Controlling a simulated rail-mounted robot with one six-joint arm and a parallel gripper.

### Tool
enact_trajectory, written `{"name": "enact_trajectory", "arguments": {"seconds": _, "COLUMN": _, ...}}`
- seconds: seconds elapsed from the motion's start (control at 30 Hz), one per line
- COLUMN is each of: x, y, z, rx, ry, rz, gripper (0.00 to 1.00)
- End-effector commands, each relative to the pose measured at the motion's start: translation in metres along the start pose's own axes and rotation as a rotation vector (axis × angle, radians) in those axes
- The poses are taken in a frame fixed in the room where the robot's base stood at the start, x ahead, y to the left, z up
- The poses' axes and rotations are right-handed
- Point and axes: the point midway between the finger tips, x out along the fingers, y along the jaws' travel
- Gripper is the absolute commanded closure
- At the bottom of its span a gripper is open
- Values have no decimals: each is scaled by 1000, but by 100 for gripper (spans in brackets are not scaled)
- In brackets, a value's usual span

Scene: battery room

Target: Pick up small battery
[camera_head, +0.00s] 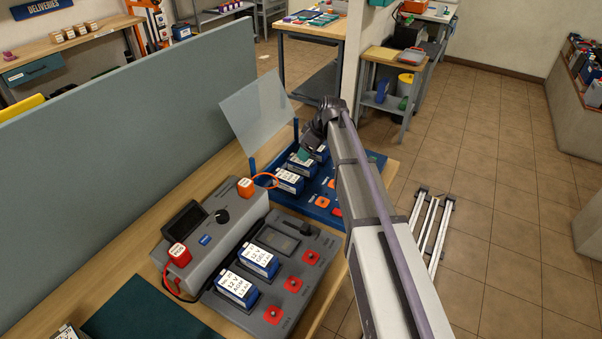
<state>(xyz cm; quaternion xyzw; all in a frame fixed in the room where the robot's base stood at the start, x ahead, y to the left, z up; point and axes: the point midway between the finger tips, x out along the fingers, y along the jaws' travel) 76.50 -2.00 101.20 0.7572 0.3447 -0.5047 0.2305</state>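Several small white-and-blue box batteries are in view. Two stand in the grey device on the bench: one labelled 12 V AGM (237,288) and one labelled 12 V GEL (260,261). More stand in a row on the blue unit behind it, the nearest one (289,181) clear to see, the farther ones (302,164) partly hidden by my arm. Which of these is the task's battery I cannot tell. My arm reaches out over the blue unit, and my gripper (306,154) hangs above or beside its farther batteries. Its fingers are too small and covered to read.
The grey device (318,243) has red square buttons and a box with red and orange terminal caps behind it. A clear upright panel (256,108) stands beside the blue unit (322,207). A grey-green partition (150,110) borders the bench. A dark green mat (150,312) lies in front.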

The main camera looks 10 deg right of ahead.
Motion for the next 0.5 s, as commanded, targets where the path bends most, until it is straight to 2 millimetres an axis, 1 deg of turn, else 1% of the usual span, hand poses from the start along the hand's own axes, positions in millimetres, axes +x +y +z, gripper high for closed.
{"name": "enact_trajectory", "arguments": {"seconds": 0.03, "x": 20, "y": 1, "z": 4, "rx": -1, "ry": 0, "rz": 0, "gripper": 24}}
{"name": "enact_trajectory", "arguments": {"seconds": 0.1, "x": 26, "y": 0, "z": 2, "rx": -1, "ry": 0, "rz": 0, "gripper": 24}}
{"name": "enact_trajectory", "arguments": {"seconds": 0.2, "x": 24, "y": 0, "z": 1, "rx": 0, "ry": -1, "rz": 0, "gripper": 24}}
{"name": "enact_trajectory", "arguments": {"seconds": 0.27, "x": 28, "y": 0, "z": 1, "rx": 0, "ry": -1, "rz": 0, "gripper": 24}}
{"name": "enact_trajectory", "arguments": {"seconds": 0.5, "x": 75, "y": 1, "z": 1, "rx": 1, "ry": -1, "rz": 0, "gripper": 24}}
